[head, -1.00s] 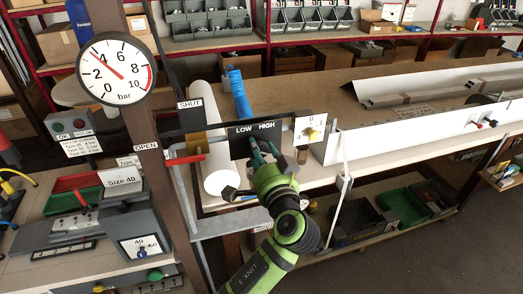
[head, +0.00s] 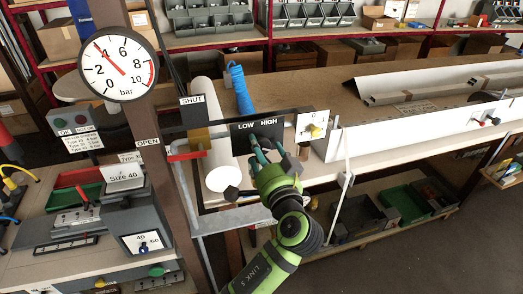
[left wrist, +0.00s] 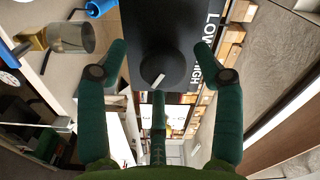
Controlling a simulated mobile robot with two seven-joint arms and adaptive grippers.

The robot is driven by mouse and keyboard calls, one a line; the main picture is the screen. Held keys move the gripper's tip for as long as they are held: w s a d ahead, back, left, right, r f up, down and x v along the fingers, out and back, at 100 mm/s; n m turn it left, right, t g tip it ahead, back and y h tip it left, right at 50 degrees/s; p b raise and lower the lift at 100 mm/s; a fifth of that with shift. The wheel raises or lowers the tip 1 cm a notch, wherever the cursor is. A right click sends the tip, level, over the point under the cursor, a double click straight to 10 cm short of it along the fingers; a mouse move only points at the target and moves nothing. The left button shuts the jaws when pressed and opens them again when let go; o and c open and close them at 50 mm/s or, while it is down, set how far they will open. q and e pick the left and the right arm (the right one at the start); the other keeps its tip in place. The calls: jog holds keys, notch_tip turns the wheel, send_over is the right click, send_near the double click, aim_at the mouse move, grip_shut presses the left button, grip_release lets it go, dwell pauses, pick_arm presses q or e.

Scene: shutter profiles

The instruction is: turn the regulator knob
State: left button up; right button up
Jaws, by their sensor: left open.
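The regulator knob (left wrist: 160,65) is a dark round knob with a white mark, seen nearly face-on in the left wrist view. It sits on a black panel (head: 241,128) labelled LOW and HIGH. My left gripper (head: 259,152) is in front of the panel, and in the head view it hides the knob. In the left wrist view my left gripper (left wrist: 160,78) is open, its green fingers spread on both sides of the knob and below it. I cannot tell whether any finger touches it. A bar gauge (head: 117,64) reads about 4. My right gripper is not in view.
A brown post (head: 160,200) stands left of the panel. A red lever (head: 188,155) lies by the SHUT and OPEN labels. A switch plate (head: 311,125) is to the right.

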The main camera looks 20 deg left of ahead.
pick_arm(q)
jog(key=v, duration=0.6)
jog(key=shift+s, duration=0.25)
